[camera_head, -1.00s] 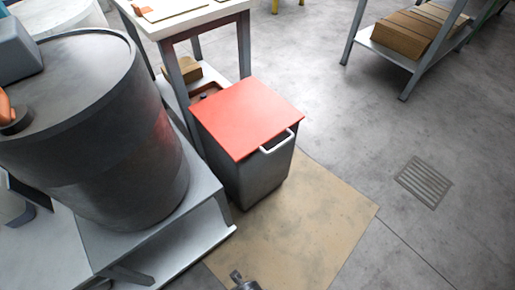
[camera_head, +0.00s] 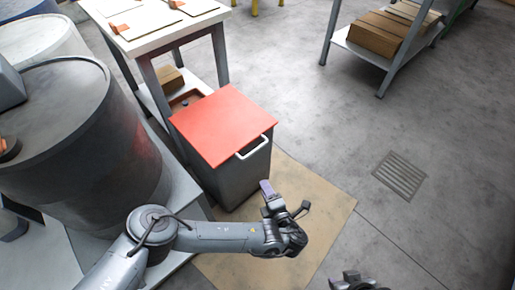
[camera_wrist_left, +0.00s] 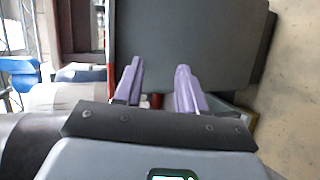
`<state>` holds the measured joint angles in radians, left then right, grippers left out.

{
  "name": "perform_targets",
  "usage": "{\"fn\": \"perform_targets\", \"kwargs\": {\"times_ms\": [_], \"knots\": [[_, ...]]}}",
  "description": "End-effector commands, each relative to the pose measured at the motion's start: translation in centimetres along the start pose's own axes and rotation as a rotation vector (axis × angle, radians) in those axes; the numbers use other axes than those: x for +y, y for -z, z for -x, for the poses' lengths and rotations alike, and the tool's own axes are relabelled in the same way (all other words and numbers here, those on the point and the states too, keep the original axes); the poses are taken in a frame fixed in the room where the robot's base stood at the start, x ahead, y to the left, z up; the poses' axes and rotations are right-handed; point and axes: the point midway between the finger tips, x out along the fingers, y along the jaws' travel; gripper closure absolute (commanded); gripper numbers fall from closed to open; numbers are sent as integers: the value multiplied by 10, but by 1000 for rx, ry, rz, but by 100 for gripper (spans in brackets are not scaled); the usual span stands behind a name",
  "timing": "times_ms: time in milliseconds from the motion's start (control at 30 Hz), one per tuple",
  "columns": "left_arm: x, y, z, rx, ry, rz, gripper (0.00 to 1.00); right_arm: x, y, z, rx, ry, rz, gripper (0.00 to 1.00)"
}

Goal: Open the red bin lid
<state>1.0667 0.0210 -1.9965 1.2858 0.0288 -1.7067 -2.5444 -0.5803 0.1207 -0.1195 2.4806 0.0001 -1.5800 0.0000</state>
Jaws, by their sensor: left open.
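The red bin lid (camera_head: 222,125) lies flat and closed on a dark grey bin (camera_head: 245,178). A white bar handle (camera_head: 252,148) sits at the lid's front right edge. My left gripper (camera_head: 284,199) is open and empty, in front of the bin and apart from the handle. In the left wrist view, its lilac fingers (camera_wrist_left: 160,78) stand spread before the bin's dark side (camera_wrist_left: 190,40), and a thin red strip shows at the left. My right gripper (camera_head: 355,281) is partly visible at the bottom edge, and its jaws are unclear.
A large dark drum (camera_head: 80,140) stands on a grey platform left of the bin. A white-topped table (camera_head: 155,35) is behind the bin. A shelf with cardboard boxes (camera_head: 385,35) is at the back right. The floor right of the bin is clear, with a drain grate (camera_head: 400,175).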

Motion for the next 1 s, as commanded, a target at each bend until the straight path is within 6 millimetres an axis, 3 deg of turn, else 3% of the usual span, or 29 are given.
{"fn": "perform_targets", "kwargs": {"times_ms": [33, 100, 233, 467, 800, 1000], "knots": [[26, -8, -6, -10, -38, 11, 60, 0, 1, 3, 0, 1, -1, 57], [49, -15, -12, -16, -69, 28, 60, -1, 1, 4, 0, 3, -3, 57], [71, -21, -20, -20, -101, 42, 60, -2, 1, 2, 1, 6, -6, 57], [75, -22, -46, -18, -109, 49, 60, -2, -4, -14, 0, 6, -5, 57], [80, -23, -99, -19, -107, 49, 60, -1, -15, -47, -2, -2, 3, 57], [84, -24, -118, -21, -105, 48, 60, -1, -19, -58, -2, -3, 5, 57]]}}
